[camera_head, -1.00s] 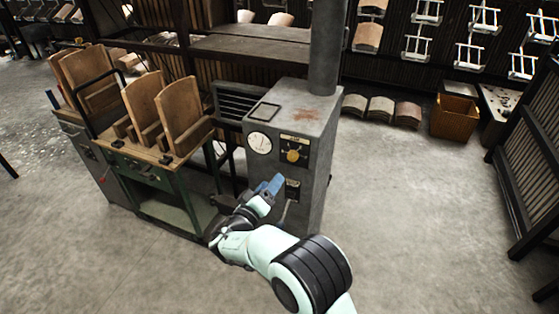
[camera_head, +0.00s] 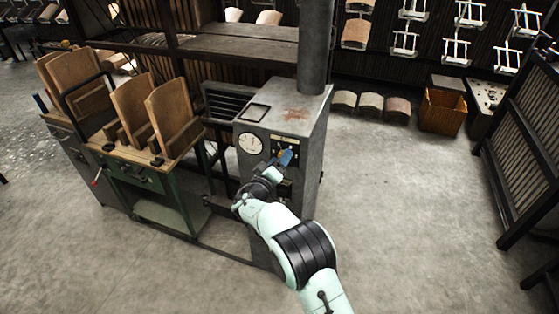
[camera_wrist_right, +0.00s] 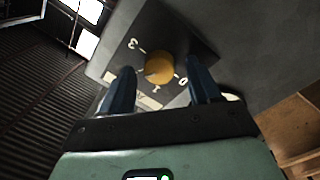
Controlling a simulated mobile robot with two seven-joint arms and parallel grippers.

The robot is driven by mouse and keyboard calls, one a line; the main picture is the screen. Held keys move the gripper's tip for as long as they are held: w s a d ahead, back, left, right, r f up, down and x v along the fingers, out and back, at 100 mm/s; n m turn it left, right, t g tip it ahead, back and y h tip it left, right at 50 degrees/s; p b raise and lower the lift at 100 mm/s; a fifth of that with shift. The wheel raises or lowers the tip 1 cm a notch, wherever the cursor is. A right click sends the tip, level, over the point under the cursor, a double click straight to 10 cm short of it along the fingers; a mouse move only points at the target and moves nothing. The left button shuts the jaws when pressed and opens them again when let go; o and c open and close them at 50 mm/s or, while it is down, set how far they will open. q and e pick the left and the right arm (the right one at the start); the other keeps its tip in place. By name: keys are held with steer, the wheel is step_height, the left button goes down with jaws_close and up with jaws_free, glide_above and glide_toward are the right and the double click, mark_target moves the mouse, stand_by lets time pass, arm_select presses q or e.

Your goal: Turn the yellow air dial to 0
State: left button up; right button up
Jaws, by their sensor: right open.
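The yellow air dial (camera_wrist_right: 159,68) is a round knob on a dark plate (camera_wrist_right: 150,45) with white numbers around it, in the right wrist view. In the head view the dial (camera_head: 283,154) is partly hidden behind my gripper, on the front of a grey metal cabinet (camera_head: 305,195). My right gripper (camera_wrist_right: 156,88) is open, its two blue fingers on either side of the dial in that view. I cannot tell whether they touch it. The gripper also shows in the head view (camera_head: 284,159), at the dial plate. My left gripper is not in view.
A round white gauge (camera_head: 250,144) is left of the dial on the cabinet. A vertical pipe (camera_head: 314,45) rises from its top. A green cart (camera_head: 150,185) with wooden chair parts stands left. The floor (camera_head: 390,200) to the right is clear.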

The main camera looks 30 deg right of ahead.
steer(key=c, duration=1)
steer(key=shift+c, duration=0.2)
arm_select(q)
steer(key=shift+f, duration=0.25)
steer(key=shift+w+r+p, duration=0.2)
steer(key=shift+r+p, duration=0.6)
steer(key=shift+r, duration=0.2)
arm_select(e)
steer(key=shift+s+d+f+n+t+y, duration=0.15)
steer(key=shift+n+t, duration=0.2)
steer(key=shift+n, duration=3.85)
steer(key=shift+w+a+n+t+y, duration=0.1)
steer(key=shift+n+t, duration=0.3)
steer(key=shift+n, duration=3.8)
steer(key=shift+s+d+f+n+t+y, duration=0.15)
steer(key=shift+n+t, duration=0.2)
steer(key=shift+n, duration=3.85)
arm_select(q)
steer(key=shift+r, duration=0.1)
arm_select(e)
steer(key=shift+a, duration=0.1)
